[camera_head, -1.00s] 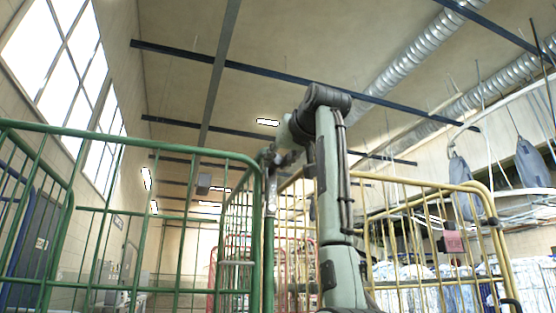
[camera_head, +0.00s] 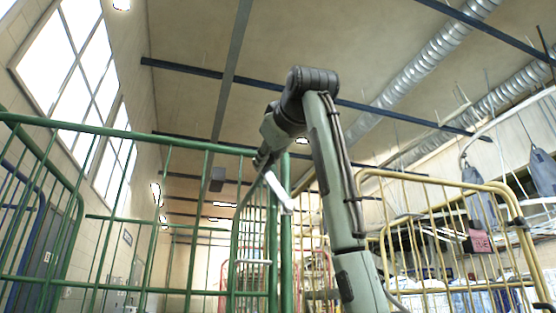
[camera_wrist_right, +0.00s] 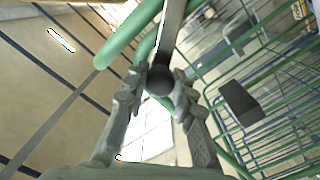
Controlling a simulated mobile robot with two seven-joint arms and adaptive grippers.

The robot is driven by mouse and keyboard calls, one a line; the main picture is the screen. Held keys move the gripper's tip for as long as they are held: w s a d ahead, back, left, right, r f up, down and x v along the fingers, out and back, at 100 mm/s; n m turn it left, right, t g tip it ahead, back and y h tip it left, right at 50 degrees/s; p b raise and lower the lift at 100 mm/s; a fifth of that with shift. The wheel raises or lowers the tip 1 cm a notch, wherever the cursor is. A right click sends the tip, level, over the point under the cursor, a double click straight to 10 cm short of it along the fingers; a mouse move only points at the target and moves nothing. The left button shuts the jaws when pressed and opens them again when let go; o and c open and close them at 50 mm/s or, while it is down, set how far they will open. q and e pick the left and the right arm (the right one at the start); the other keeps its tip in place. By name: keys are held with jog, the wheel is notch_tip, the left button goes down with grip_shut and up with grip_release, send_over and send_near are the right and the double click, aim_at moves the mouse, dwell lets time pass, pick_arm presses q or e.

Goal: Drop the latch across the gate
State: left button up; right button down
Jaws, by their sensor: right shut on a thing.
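The green cage trolley (camera_head: 230,150) fills the left of the head view, with its barred gate and a green corner post. The latch (camera_head: 279,190) is a pale flat metal bar at that post, tilted up and to the left from its lower right end. My right gripper (camera_head: 262,160) is at the bar's upper end. In the wrist view my right gripper (camera_wrist_right: 158,85) is shut on the latch's black ball knob (camera_wrist_right: 159,80), and the bar (camera_wrist_right: 172,28) runs up from it. Green tube shows close beside the bar. My left gripper is not in view.
A yellow cage trolley (camera_head: 430,180) stands at the right, with pale bagged laundry behind it. A red cage trolley (camera_head: 240,272) is farther back in the middle. Grey sling bags (camera_head: 543,172) hang at the right. A dark plate (camera_wrist_right: 241,103) shows on green bars in the wrist view.

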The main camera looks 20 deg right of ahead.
jog(key=shift+a+f+n, duration=0.65)
jog(key=shift+n, duration=0.35)
jog(key=a+f+n, duration=0.1)
jog(key=n, duration=0.1)
jog(key=a+f+n+b, duration=0.1)
jog(key=shift+s+f+n, duration=0.1)
jog(key=shift+f+n, duration=0.3)
jog(key=shift+a+f+n+b, duration=0.2)
jog(key=shift+f+n+b, duration=0.1)
jog(key=shift+f+n, duration=0.25)
jog(key=shift+a+f+n+b, duration=0.25)
jog(key=shift+f+n, duration=0.2)
jog(key=shift+n, duration=0.2)
jog(key=shift+a+f+n, duration=0.1)
jog(key=shift+f+n, duration=1)
jog(key=shift+n, duration=0.1)
pick_arm(q)
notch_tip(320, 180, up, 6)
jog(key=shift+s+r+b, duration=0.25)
jog(key=shift+b, duration=0.05)
pick_arm(e)
jog(key=shift+f+n, duration=0.2)
jog(key=shift+n, duration=0.1)
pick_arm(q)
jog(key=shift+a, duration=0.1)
pick_arm(e)
jog(key=shift+f, duration=0.1)
jog(key=c, duration=1.2)
grip_release()
